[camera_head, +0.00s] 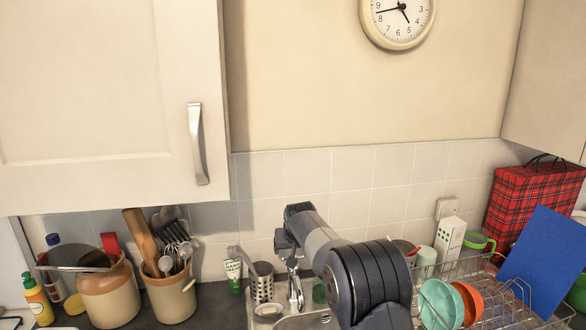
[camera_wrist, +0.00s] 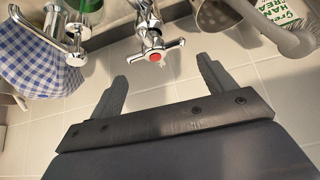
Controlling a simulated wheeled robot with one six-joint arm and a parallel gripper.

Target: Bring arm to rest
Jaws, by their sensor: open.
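My arm (camera_head: 365,275) rises from the bottom of the head view, over the sink area, and bends toward the tiled wall. My gripper (camera_wrist: 160,68) shows in the wrist view with its two dark fingers spread apart and nothing between them. The fingers stand before white wall tiles, close to a chrome tap (camera_wrist: 152,45) with a red-marked handle. I cannot tell whether they touch anything. In the head view the fingers cannot be made out.
A utensil crock (camera_head: 170,298), a second crock (camera_head: 108,298) and a metal cutlery holder (camera_head: 261,284) stand left of my arm. A dish rack (camera_head: 500,300) with bowls is on the right. A wall cupboard (camera_head: 100,100) hangs upper left. A checked cloth (camera_wrist: 35,60) is near the tap.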

